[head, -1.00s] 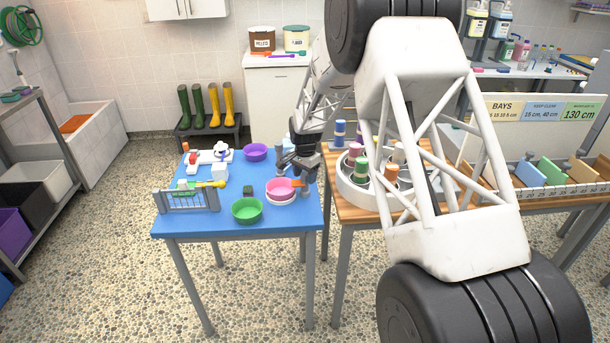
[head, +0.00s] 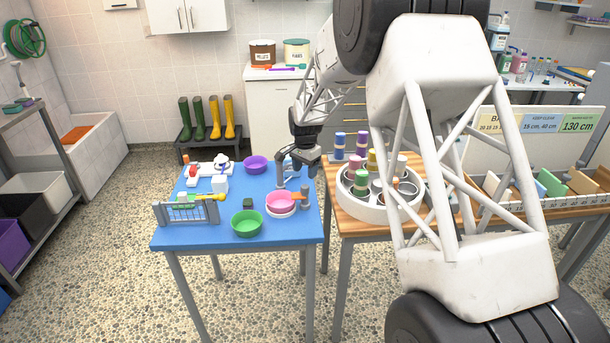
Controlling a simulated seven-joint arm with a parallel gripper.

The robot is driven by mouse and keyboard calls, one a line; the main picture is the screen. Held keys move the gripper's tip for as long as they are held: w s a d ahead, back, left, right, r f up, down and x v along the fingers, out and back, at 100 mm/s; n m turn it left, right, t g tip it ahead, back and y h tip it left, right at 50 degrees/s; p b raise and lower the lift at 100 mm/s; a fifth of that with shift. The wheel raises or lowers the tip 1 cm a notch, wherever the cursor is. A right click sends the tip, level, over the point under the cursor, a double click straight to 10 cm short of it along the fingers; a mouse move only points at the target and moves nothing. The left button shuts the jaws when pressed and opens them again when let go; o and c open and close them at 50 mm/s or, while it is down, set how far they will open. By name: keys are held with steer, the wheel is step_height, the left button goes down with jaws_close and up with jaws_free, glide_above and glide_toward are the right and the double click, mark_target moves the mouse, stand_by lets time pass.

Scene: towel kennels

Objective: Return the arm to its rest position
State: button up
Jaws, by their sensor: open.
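My arm's white lattice links (head: 455,160) fill the right of the head view. My gripper (head: 308,162) hangs at the end of the dark wrist, above the back right part of the blue table (head: 200,238). It is open, with nothing seen in it. It is apart from the pink bowl (head: 280,202) standing in front of it. The finger tips are small and partly merge with the grey fittings behind.
A purple bowl (head: 256,164), a green bowl (head: 247,223) and a small grey fence (head: 188,213) are on the blue table. The wooden table (head: 350,228) to the right holds a round white tray (head: 362,205) with coloured spools. Bay dividers (head: 550,184) stand farther right.

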steer(key=shift+r, duration=0.1)
stand_by(0.3)
steer(key=s+d+r+n+t, duration=0.1)
steer(key=s+d+r+n, duration=0.15)
steer(key=s+r, duration=0.85)
steer(key=s+d+r+n, duration=0.2)
steer(key=s+d+r, duration=0.35)
steer(key=s, duration=0.85)
steer(key=s+d+r+n, duration=0.1)
steer(key=s+n, duration=0.1)
steer(key=s, duration=1.3)
steer(key=s+d+r+n+t, duration=0.1)
steer(key=s+n, duration=0.1)
steer(key=s, duration=1.4)
steer(key=shift+s+d+t, duration=0.25)
steer(key=shift+d+t, duration=0.05)
steer(key=shift+r+n, duration=0.1)
steer(key=shift+n, duration=0.15)
